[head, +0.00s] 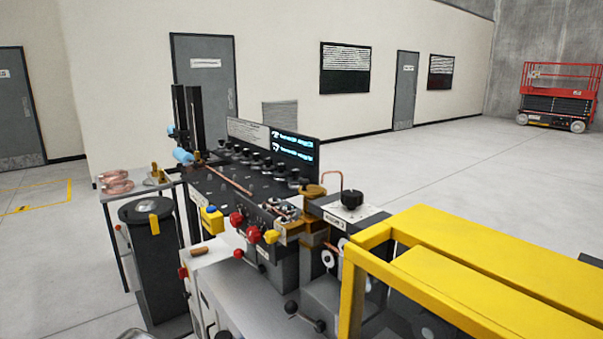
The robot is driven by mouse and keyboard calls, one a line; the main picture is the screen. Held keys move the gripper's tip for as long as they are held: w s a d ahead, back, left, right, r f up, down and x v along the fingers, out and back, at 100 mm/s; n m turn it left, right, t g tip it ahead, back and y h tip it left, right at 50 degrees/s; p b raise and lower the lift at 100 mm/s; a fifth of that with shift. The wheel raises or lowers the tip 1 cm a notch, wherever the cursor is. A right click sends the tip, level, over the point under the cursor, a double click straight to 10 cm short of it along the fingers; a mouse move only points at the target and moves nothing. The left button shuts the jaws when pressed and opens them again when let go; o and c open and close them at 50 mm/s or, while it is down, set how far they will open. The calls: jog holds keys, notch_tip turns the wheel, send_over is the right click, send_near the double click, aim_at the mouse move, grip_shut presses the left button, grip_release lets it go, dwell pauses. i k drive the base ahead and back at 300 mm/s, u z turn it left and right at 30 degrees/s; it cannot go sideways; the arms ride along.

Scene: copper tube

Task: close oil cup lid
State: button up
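A brass-coloured round cup (313,191), which looks like the oil cup, stands on the machine right of the dark display panel. It is small here, and I cannot tell whether its lid is open or shut. A brownish stacked column shows under it. A thin bent copper tube (333,174) rises just behind and to its right. My gripper is not in view, so nothing shows of its opening or what it holds.
The dark machine bed (225,180) carries a copper tube, a row of black knobs and red knobs (253,234). A dark bin (147,222) and copper coils (116,182) are at left. A yellow frame (400,232) blocks the lower right. Open floor lies behind the machine.

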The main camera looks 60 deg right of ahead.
aim_at(307, 190)
jog(key=z, duration=0.35)
jog(key=i, duration=0.6)
jog(key=z, duration=1.2)
